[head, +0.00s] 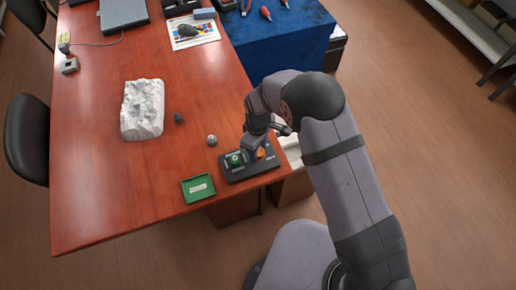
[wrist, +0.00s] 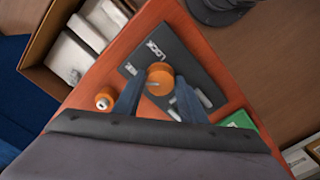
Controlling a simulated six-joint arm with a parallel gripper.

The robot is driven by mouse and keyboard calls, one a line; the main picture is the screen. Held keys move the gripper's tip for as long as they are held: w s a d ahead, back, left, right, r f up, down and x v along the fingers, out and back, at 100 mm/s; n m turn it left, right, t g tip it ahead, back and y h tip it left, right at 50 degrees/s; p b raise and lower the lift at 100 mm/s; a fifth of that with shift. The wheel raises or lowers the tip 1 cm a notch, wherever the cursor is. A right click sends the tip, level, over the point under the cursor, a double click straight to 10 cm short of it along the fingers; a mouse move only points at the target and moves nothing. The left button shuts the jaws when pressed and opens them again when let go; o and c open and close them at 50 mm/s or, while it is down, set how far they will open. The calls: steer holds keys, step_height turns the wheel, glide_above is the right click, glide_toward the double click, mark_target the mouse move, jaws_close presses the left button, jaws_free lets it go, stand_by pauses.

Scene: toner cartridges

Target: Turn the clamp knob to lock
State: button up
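The orange clamp knob (wrist: 160,77) stands on a black plate (wrist: 185,57) marked LOCK, with a second, partly hidden label beside it. In the head view the knob (head: 261,153) shows just below my gripper, at the right part of the plate (head: 236,174). My gripper (wrist: 159,88) has one finger on each side of the knob in the wrist view. The fingers look spread, and I cannot tell whether they touch the knob. My fingers hide part of the plate.
A green tray (head: 198,199) lies left of the plate, near the table's front edge. A small orange-and-white item (wrist: 105,98) is beside the left finger. Open boxes (wrist: 73,55) stand beside the table.

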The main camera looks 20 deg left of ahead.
steer(key=c, duration=0.6)
steer(key=shift+o, duration=0.2)
steer(key=shift+m, duration=0.5)
steer(key=m+b, duration=0.1)
steer(key=m, duration=0.1)
steer(key=shift+f+m+b, duration=0.1)
steer(key=shift+m+b, duration=0.25)
steer(key=shift+m, duration=0.05)
steer(key=m+b, duration=0.1)
steer(key=m, duration=0.3)
steer(key=shift+m, duration=0.3)
steer(key=m+b, duration=0.1)
steer(key=m, duration=0.3)
steer(key=shift+m, duration=0.3)
steer(key=m+b, duration=0.1)
steer(key=m, duration=0.4)
